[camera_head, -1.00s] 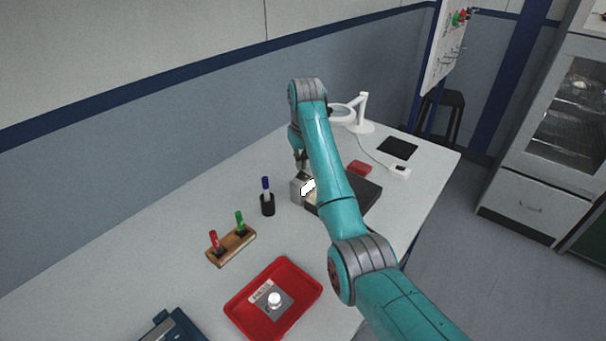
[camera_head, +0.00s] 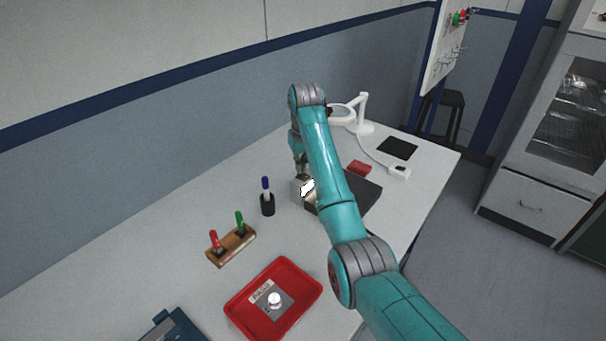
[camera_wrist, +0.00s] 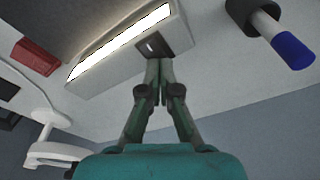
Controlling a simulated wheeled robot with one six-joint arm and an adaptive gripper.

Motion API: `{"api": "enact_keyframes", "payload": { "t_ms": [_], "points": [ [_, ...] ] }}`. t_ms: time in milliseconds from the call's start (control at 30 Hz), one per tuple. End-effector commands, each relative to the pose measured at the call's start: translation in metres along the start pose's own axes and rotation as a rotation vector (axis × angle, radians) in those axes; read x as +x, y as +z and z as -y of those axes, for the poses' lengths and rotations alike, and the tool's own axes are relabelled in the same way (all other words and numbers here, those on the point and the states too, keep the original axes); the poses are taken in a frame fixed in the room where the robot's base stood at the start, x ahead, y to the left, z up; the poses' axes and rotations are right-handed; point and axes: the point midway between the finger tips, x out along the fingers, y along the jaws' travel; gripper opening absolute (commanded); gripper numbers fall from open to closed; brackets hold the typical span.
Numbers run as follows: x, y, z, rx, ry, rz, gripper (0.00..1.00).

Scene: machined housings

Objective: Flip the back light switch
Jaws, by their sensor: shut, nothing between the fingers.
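A grey box-shaped light fixture (camera_wrist: 110,66) with a bright white strip crosses the upper middle of the wrist view. A dark rocker switch (camera_wrist: 152,46) with a small pale mark is set in the end nearest my gripper. In the head view the fixture (camera_head: 297,190) stands on the table, partly behind my arm. My gripper (camera_wrist: 159,63) is shut and empty. Its fingertips overlap the lower edge of the switch's dark panel in the wrist view; I cannot tell whether they touch it. In the head view my gripper (camera_head: 302,174) points down just above the fixture.
A black cup (camera_head: 267,205) with a blue marker stands left of the fixture. A wooden holder (camera_head: 231,247) with red and green pieces and a red tray (camera_head: 273,299) lie nearer. A dark panel (camera_head: 363,190), red block (camera_head: 360,167) and white lamp (camera_head: 361,126) are right and behind.

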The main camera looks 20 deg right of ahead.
Motion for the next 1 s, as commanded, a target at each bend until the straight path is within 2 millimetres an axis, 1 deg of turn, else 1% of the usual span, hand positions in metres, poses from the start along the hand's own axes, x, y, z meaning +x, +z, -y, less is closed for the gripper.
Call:
{"api": "enact_keyframes", "payload": {
  "t_ms": [667,767,1000],
  "points": [
    [0.009,0.002,0.0,0.0,0.0,0.002,0.0],
    [0.006,0.001,0.0,0.0,0.0,0.003,0.0],
    [-0.011,-0.001,0.0,0.0,0.0,0.001,0.0]
  ]
}}
